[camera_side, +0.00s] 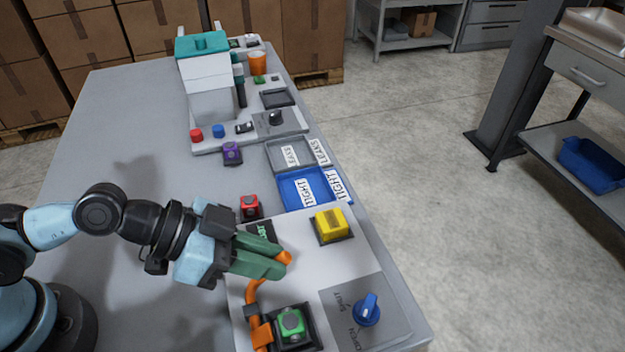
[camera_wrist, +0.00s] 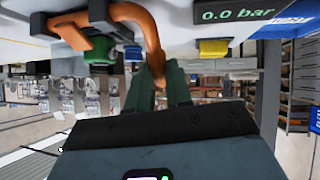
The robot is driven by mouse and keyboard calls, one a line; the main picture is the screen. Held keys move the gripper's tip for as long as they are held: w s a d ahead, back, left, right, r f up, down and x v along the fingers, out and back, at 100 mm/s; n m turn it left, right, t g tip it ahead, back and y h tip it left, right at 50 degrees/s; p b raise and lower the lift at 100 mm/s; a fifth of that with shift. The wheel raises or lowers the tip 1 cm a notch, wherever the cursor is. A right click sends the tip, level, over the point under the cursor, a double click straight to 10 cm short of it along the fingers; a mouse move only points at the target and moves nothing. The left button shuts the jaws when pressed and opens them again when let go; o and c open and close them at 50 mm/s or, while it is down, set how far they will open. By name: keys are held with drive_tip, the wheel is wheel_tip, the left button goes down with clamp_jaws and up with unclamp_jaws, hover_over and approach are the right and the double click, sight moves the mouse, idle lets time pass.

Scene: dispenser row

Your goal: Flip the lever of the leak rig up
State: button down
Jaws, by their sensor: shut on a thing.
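The leak rig is a pale plate (camera_side: 300,260) at the near end of the table. A blue lever-like handle (camera_side: 367,309) stands on its grey panel, beside the words SHUT and OPEN. My gripper (camera_side: 284,258) is low over the plate, left of the yellow block and apart from the blue handle. Its green fingers are shut on an orange hose (camera_side: 254,292), whose tip shows between them. In the wrist view the hose (camera_wrist: 150,35) curves down between the fingertips (camera_wrist: 160,85). The rig's display (camera_wrist: 238,14) reads 0.0 bar.
The table's left side is clear.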

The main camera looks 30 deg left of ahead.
drive_tip(key=shift+r, duration=0.15)
idle(0.4)
drive_tip(key=c, duration=1)
unclamp_jaws()
drive_tip(key=shift+c, duration=0.2)
